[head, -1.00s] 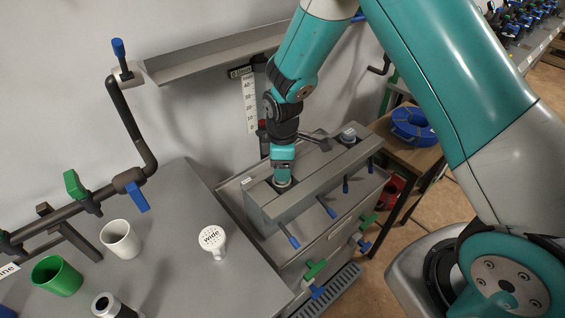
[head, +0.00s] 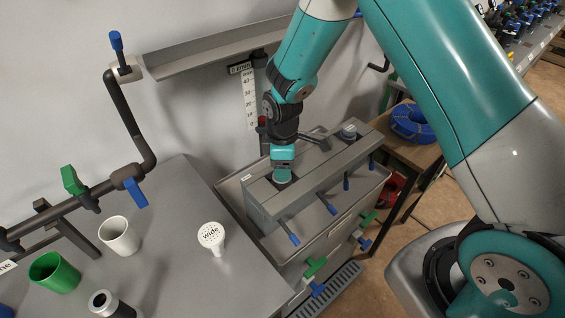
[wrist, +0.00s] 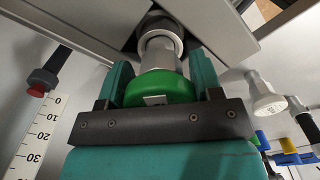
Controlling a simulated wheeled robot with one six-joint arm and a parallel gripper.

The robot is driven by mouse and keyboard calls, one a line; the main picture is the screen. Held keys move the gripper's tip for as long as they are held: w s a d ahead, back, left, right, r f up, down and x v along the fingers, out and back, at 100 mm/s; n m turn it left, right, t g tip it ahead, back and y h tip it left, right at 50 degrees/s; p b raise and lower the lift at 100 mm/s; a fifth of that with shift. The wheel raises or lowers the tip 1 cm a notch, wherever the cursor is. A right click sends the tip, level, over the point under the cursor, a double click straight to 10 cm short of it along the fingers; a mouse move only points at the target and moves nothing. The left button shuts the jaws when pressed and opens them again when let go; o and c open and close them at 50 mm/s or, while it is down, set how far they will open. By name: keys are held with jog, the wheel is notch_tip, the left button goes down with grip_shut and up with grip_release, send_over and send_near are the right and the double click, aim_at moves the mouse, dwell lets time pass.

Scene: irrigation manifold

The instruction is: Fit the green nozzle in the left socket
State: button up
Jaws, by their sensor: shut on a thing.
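My gripper (wrist: 160,82) is shut on the green nozzle (wrist: 160,88), with one finger on each side of its green collar. The nozzle's grey stem (wrist: 158,52) points into a dark round opening, the left socket (wrist: 150,22), in the wrist view. How deep the stem sits I cannot tell. In the head view my gripper (head: 283,174) points down at the left end of the grey manifold block (head: 310,177). It hides the nozzle and most of the left socket there.
A grey fitting (head: 349,131) stands at the block's right end, with a dark lever (head: 317,140) between. Blue-handled levers (head: 290,236) stick out in front. A white "wide" nozzle (head: 211,236), a green cup (head: 53,272) and a white cup (head: 119,236) stand on the left table.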

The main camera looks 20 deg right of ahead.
jog(key=shift+f+b, duration=0.5)
jog(key=shift+f, duration=0.35)
dwell(0.7)
jog(key=o, duration=1.2)
jog(key=shift+r+p, duration=2.7)
jog(key=shift+r, duration=0.8)
